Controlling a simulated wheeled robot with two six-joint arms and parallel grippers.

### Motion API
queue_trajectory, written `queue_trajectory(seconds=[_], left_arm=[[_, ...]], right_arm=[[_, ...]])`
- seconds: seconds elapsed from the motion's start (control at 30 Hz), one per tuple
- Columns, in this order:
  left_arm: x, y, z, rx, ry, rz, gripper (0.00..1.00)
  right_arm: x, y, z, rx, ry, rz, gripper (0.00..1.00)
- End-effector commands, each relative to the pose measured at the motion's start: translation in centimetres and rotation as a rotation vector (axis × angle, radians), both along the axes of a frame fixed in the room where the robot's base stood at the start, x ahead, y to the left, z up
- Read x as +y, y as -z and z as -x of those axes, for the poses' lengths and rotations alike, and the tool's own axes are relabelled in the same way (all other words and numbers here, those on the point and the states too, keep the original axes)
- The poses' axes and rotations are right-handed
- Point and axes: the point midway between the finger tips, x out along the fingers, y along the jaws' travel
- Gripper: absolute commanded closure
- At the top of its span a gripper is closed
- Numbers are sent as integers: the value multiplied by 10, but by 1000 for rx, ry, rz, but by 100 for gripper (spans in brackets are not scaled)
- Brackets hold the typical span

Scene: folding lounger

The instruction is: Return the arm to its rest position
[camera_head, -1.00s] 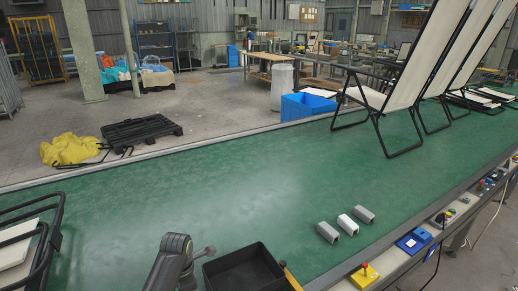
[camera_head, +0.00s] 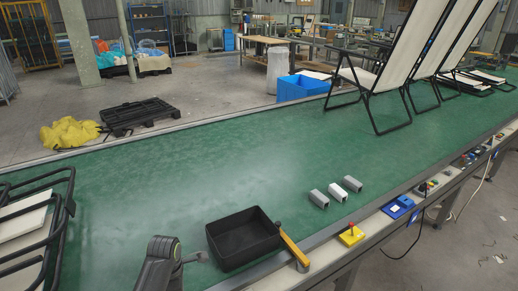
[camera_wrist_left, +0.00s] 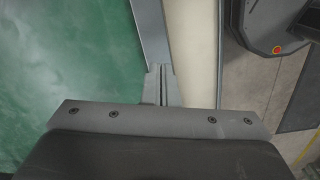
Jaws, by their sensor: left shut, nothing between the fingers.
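My left gripper (camera_wrist_left: 160,85) shows in the left wrist view with its narrow fingers together and nothing between them. It is over the edge of the green conveyor (camera_wrist_left: 70,70), beside the grey rail and a cream strip. My right gripper is in neither view.
Folding loungers (camera_head: 378,75) stand at the back right of the conveyor. Black lounger frames (camera_head: 70,210) lie at the left. Several small grey and white blocks (camera_head: 319,198) sit right of the tray. A yellow-handled tool (camera_head: 294,250) lies by the tray. The conveyor's middle is clear.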

Motion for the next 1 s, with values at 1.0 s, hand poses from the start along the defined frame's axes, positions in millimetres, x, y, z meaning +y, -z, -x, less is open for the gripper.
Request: queue_trajectory(seconds=[1.0], left_arm=[[71,-36,271,-92,1513,-352,100]], right_arm=[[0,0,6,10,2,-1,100]])
